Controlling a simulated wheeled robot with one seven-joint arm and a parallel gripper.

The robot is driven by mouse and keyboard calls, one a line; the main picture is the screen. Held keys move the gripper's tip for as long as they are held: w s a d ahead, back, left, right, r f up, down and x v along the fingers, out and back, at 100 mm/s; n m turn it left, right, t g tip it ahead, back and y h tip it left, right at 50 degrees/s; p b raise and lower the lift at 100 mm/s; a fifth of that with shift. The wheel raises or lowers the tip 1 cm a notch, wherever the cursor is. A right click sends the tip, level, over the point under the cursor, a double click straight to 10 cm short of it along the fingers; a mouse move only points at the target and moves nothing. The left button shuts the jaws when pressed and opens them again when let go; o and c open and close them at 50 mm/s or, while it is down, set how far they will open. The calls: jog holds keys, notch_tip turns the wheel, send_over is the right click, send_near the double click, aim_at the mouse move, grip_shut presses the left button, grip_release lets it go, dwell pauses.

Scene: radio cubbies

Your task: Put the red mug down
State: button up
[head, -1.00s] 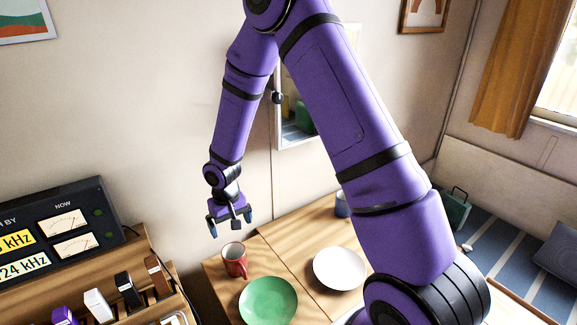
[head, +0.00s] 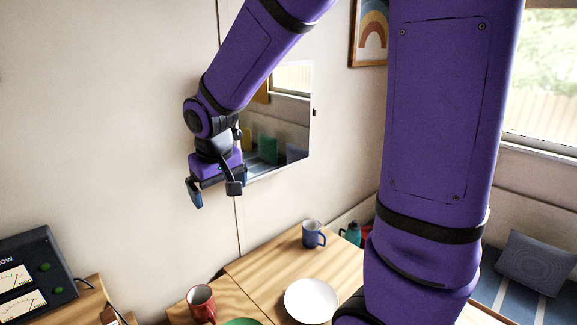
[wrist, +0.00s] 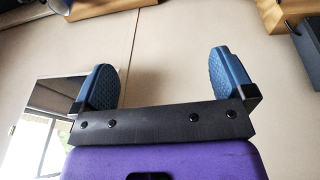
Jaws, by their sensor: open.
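The red mug (head: 201,303) stands upright on the wooden table at the lower left of the head view, next to the green plate. My gripper (head: 215,198) hangs in the air above the mug and well apart from it, in front of the wall. Its two fingers are spread, with nothing between them. The wrist view also shows my gripper (wrist: 168,80) open and empty, with blue pads on both fingers. The mug is not in the wrist view.
A green plate (head: 241,322) and a white plate (head: 311,301) lie on the table (head: 262,268). A blue mug (head: 313,234) stands at the back. A dark radio panel (head: 36,278) is at left. A mirror (head: 283,125) hangs behind my gripper.

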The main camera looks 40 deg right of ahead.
jog(key=s+d+r+t, duration=0.1)
jog(key=s+r, duration=0.4)
jog(key=s, duration=0.5)
jog(key=s+d+r+t+y, duration=0.1)
jog(key=s+r, duration=0.5)
jog(key=s, duration=0.4)
jog(key=shift+t, duration=0.3)
jog(key=shift+r, duration=0.1)
